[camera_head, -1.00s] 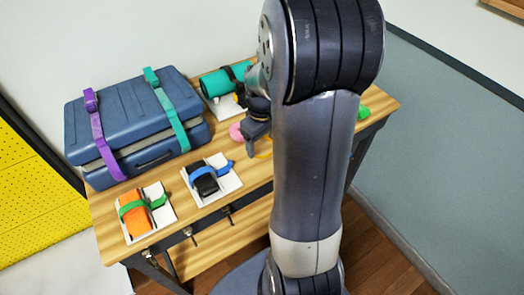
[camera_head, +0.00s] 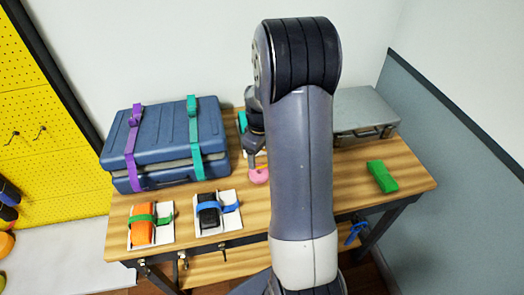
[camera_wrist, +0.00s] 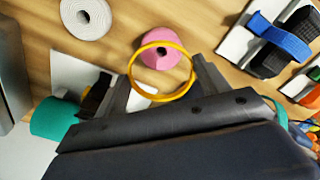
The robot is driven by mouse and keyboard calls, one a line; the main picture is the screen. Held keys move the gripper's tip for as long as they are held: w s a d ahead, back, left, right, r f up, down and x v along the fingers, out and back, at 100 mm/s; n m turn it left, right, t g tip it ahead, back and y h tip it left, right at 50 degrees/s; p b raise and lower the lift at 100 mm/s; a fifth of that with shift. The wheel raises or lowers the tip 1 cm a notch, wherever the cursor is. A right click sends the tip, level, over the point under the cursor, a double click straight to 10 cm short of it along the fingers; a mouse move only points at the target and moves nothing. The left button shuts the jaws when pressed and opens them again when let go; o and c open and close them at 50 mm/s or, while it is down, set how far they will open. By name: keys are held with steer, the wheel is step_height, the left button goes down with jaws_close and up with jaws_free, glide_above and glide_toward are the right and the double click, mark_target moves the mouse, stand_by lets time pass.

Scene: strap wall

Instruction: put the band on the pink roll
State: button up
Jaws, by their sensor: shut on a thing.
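The pink roll (camera_head: 259,176) stands on the table, below my gripper (camera_head: 252,140) in the head view. It also shows in the wrist view (camera_wrist: 167,53), end-on with a dark hole. The yellow-orange band (camera_wrist: 160,98) is an open ring spanning between the fingers of my gripper (camera_wrist: 164,76), which holds it. In the wrist view the band overlaps the near part of the roll. I cannot tell whether it is above the roll or around it. My own arm hides part of the table in the head view.
A blue case (camera_head: 165,140) with purple and teal straps stands left. Trays with an orange block (camera_head: 142,230) and a black block (camera_head: 208,214) lie in front. A grey case (camera_head: 362,112) and a green block (camera_head: 381,177) are right. A white roll (camera_wrist: 86,17) is near the pink one.

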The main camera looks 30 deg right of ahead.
mark_target(260, 172)
steer(key=shift+f+b, duration=2)
steer(key=shift+f, duration=0.8)
steer(key=shift+f+b, duration=1.1)
steer(key=shift+f, duration=0.1)
stand_by(0.8)
steer(key=o, duration=1)
steer(key=shift+r+p, duration=2.85)
steer(key=shift+r, duration=1.2)
